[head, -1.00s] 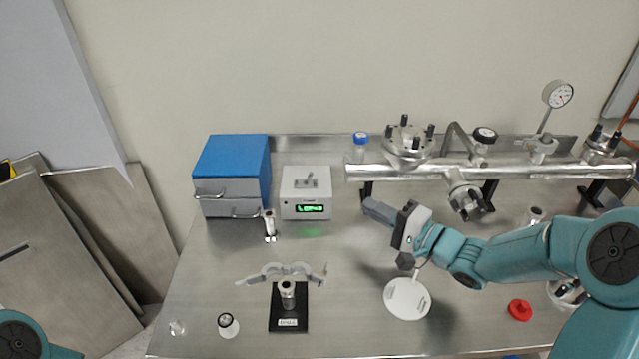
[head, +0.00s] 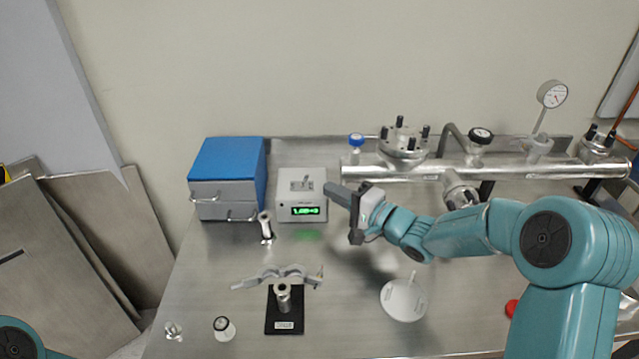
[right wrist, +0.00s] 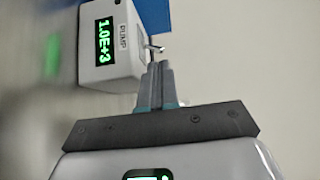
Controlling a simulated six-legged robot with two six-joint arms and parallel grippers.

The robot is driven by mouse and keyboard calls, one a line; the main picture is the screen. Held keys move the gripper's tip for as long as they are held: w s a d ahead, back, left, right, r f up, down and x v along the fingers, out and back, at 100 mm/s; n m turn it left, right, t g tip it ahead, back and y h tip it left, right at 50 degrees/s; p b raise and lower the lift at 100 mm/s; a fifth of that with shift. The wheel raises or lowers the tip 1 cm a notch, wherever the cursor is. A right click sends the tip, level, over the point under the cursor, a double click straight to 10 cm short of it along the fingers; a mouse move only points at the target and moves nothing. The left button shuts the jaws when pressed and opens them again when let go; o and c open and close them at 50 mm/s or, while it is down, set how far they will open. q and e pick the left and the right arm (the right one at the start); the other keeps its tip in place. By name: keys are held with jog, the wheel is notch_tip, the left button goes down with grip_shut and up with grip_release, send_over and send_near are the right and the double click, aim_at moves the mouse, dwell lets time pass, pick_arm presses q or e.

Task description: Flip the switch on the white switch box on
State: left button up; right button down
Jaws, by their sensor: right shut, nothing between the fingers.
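The white switch box (head: 301,197) stands on the metal table, left of the middle in the head view, with a lit green display on its front. A small metal toggle switch (head: 301,184) sits on its top. In the right wrist view, the box (right wrist: 113,70) shows a "PUMP" label, and its switch (right wrist: 155,47) sticks out just beyond my fingertips. My right gripper (head: 330,190) is shut and empty, close to the box's right side; whether it touches the switch I cannot tell. The left gripper is not in view; only a bit of my left arm shows at the lower left.
A blue-topped box (head: 228,172) with handles stands left of the switch box. A metal pipe manifold (head: 480,170) with flanges runs along the back right. A clamp (head: 278,277) on a black base, a white disc (head: 403,300) and small fittings lie in front.

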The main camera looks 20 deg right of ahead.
aim_at(319, 194)
jog(key=shift+x, duration=2.3)
